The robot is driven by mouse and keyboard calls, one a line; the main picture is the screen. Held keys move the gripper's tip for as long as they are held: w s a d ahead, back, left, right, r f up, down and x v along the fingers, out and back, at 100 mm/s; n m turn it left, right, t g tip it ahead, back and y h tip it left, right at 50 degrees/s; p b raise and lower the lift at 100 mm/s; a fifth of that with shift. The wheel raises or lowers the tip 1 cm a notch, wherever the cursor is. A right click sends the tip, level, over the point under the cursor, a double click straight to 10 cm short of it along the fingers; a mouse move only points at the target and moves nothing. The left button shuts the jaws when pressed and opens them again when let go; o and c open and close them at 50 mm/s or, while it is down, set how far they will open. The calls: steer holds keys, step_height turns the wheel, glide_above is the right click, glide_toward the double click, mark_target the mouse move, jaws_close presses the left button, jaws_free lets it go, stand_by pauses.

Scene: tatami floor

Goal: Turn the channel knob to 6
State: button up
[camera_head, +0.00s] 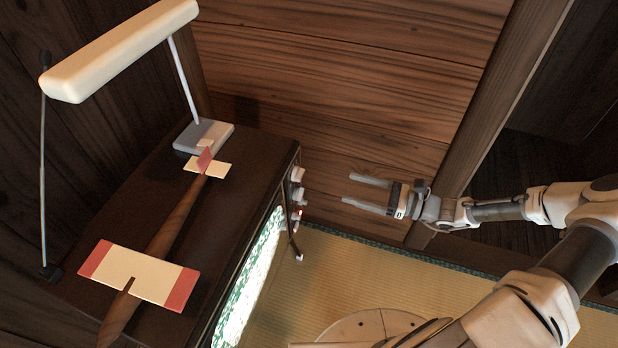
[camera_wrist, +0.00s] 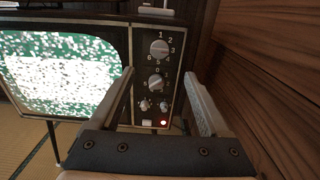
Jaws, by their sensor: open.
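The television (camera_head: 215,200) has a lit screen of green and white static. Its control panel is on the right side of the screen in the wrist view. The upper round knob (camera_wrist: 159,48) has the numbers 1 to 6 around it and looks like the channel knob; its pointing direction is too small to read surely. A second numbered knob (camera_wrist: 155,83) sits below it. My gripper (camera_head: 348,188) is open and empty, in front of the panel and apart from it. In the wrist view its fingers (camera_wrist: 159,75) stand on either side of the panel's knobs.
Two small knobs (camera_wrist: 144,104) and a red light (camera_wrist: 163,123) sit lower on the panel. A wooden model plane (camera_head: 170,235) and a white lamp (camera_head: 125,50) stand on the television. A wooden wall (camera_head: 350,70) is close behind.

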mark_target(303, 174)
steer(key=b+x, duration=0.2)
steer(key=x, duration=1)
steer(key=shift+w+a+b, duration=0.1)
steer(key=shift+a+b, duration=0.2)
steer(key=shift+a, duration=0.05)
jaws_close()
